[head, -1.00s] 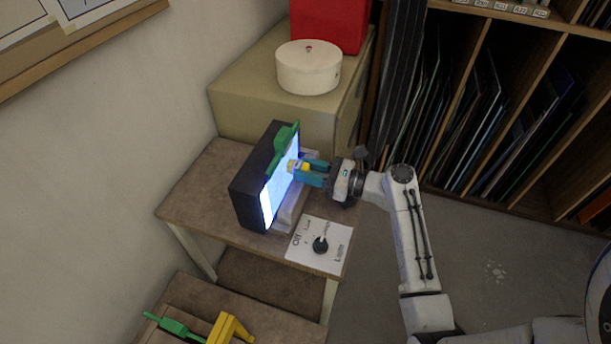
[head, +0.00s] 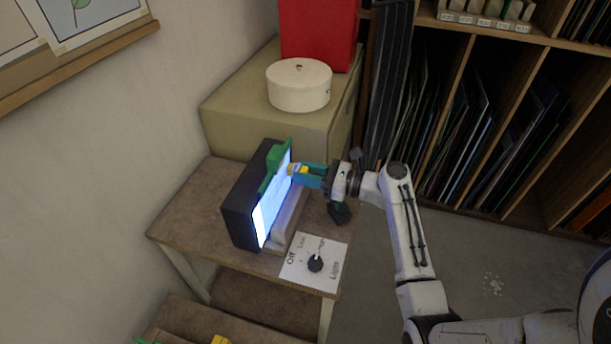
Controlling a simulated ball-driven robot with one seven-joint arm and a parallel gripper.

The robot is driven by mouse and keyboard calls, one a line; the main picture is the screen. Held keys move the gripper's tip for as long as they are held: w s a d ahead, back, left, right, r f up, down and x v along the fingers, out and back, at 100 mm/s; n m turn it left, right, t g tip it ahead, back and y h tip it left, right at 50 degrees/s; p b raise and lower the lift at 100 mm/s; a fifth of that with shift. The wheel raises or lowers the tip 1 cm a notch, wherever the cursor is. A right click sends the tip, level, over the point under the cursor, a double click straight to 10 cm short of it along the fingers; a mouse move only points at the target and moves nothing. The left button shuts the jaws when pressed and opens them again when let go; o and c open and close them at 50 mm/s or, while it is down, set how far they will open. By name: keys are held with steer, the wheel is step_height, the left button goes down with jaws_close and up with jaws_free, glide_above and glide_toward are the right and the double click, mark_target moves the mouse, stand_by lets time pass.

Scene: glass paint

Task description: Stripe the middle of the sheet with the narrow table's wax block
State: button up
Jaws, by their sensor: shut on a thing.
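A glowing sheet (head: 271,208) stands upright on the front of a dark light box (head: 239,212) on the small brown table. A green piece (head: 275,169) sits at the top edge of the box.
A light switch plate with a dark knob (head: 315,264) lies on the table's front corner. A beige cabinet with a white round tin (head: 299,86) and a red box (head: 318,30) stands behind. A lower table (head: 180,320) is at the bottom edge. Shelves are at the right.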

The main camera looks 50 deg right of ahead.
steer(key=shift+r+p, duration=0.1)
steer(key=shift+p, duration=0.2)
steer(key=shift+s+a+r+p, duration=0.1)
steer(key=shift+s+a+p, duration=0.1)
steer(key=shift+a+p, duration=0.55)
steer(key=shift+s+a+p, duration=0.3)
steer(key=shift+a+p, duration=0.25)
steer(key=shift+a, duration=0.4)
steer(key=shift+s+a+f, duration=0.2)
steer(key=shift+a, duration=0.35)
steer(key=shift+s+a, duration=0.45)
steer(key=shift+a, duration=0.6)
steer(key=shift+s+a, duration=0.45)
steer(key=shift+a, duration=0.6)
steer(key=shift+s+a, duration=0.45)
steer(key=shift+a, duration=0.6)
steer(key=shift+d, duration=0.1)
steer(key=v, duration=0.6)
